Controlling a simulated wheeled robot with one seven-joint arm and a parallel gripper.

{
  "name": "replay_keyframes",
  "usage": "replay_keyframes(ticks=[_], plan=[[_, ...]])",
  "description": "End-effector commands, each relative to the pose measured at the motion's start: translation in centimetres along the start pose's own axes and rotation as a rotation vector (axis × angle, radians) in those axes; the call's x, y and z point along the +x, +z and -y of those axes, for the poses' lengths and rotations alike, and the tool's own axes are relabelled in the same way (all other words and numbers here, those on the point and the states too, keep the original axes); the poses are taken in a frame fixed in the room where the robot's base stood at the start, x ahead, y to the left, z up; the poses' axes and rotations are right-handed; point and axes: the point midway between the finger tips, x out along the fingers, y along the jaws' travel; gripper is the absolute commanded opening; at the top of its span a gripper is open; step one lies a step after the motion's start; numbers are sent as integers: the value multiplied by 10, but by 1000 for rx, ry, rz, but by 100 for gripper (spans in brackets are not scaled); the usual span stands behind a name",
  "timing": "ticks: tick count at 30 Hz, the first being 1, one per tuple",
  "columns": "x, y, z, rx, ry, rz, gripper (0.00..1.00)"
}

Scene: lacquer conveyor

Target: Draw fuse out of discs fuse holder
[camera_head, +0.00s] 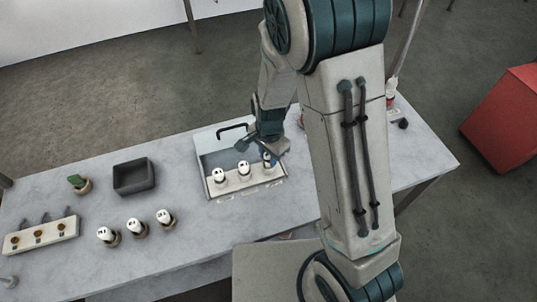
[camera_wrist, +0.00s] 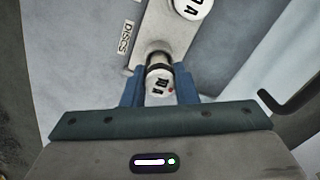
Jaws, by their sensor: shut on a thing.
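The fuse (camera_wrist: 159,81) with a white cap, dark markings and a small red dot is between the blue fingers of my gripper (camera_wrist: 160,88). My gripper is shut on it, at the row end beside the DISCS label (camera_wrist: 125,37). A dark collar shows beside the cap; I cannot tell whether the fuse is still seated in its holder. In the head view my gripper (camera_head: 267,151) is at the right end of the fuse panel (camera_head: 220,191), partly hiding that fuse. Two other white-capped fuses (camera_head: 218,175) (camera_head: 243,168) stand to its left in the panel.
A black bar handle (camera_head: 232,127) projects at the panel's back. A dark open tray (camera_head: 134,188) lies left. Several white-capped fuses (camera_head: 136,227) stand in front of it. A green-topped piece (camera_head: 77,181) and a pale switch block (camera_head: 41,241) are farther left.

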Motion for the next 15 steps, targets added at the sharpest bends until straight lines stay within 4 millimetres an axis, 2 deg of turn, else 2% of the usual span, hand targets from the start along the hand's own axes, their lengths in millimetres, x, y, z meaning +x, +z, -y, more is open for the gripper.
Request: replay_keyframes(ticks=[15], plan=[[-23, 0, 0, 0, 0, 0, 0]])
